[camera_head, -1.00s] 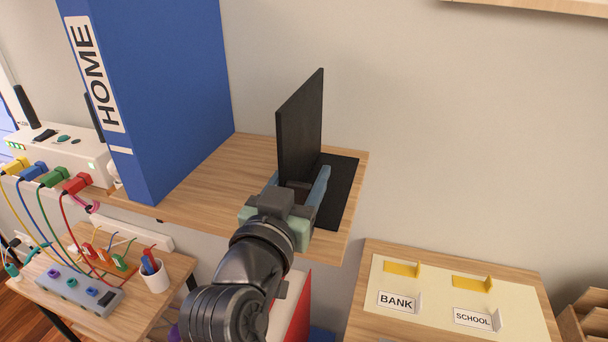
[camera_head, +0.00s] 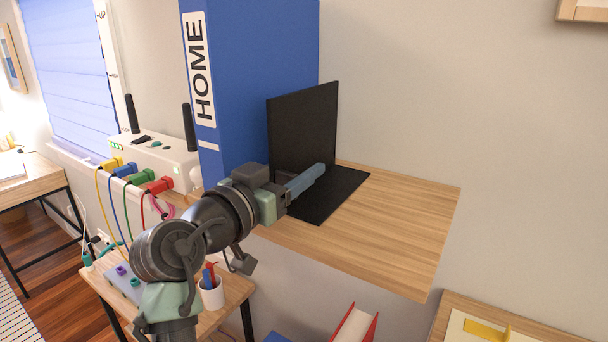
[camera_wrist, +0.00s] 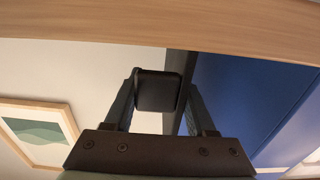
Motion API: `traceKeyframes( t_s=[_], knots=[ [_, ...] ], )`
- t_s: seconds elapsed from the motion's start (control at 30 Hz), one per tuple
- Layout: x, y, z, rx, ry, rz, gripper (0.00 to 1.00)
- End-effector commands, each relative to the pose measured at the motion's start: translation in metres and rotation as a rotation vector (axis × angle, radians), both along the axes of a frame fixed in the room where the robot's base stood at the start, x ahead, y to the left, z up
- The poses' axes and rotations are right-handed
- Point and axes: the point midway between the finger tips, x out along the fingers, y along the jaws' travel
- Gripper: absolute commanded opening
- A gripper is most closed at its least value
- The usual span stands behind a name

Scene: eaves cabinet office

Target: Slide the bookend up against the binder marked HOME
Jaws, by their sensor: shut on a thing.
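The blue binder marked HOME (camera_head: 262,60) stands upright on the wooden shelf, its white label facing front. The black bookend (camera_head: 304,125) has an upright plate beside the binder's right side and a flat base on the shelf reaching right. My gripper (camera_head: 292,188) is at the plate's lower right, shut on the bookend. In the wrist view, a dark block of the bookend (camera_wrist: 157,92) sits between my fingers, with the blue binder (camera_wrist: 240,95) close on the right. The plate looks very near the binder; I cannot tell if they touch.
The wooden shelf (camera_head: 400,225) is clear to the right of the bookend. A white box with antennas and coloured plugs (camera_head: 155,150) is left of the binder. A small table with a pen cup (camera_head: 212,296) stands below.

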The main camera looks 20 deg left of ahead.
Motion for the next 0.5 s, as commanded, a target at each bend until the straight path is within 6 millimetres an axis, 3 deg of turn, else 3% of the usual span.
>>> traceKeyframes(
  t_s=[0.07, 0.1, 0.17, 0.2, 0.5],
  knots=[
    [0.0, -0.0016, 0.0003, 0.0, 0.0, -0.003, 0.0],
    [0.0, -0.0016, 0.0002, 0.0, 0.001, -0.003, 0.61],
    [-0.0001, -0.0016, 0.0002, 0.0, 0.001, -0.003, 0.72],
    [-0.0001, -0.0015, 0.0002, 0.0, 0.0, -0.002, 0.76],
    [-0.0014, -0.0002, -0.0002, 0.0, 0.0, 0.0, 0.76]
  ],
)
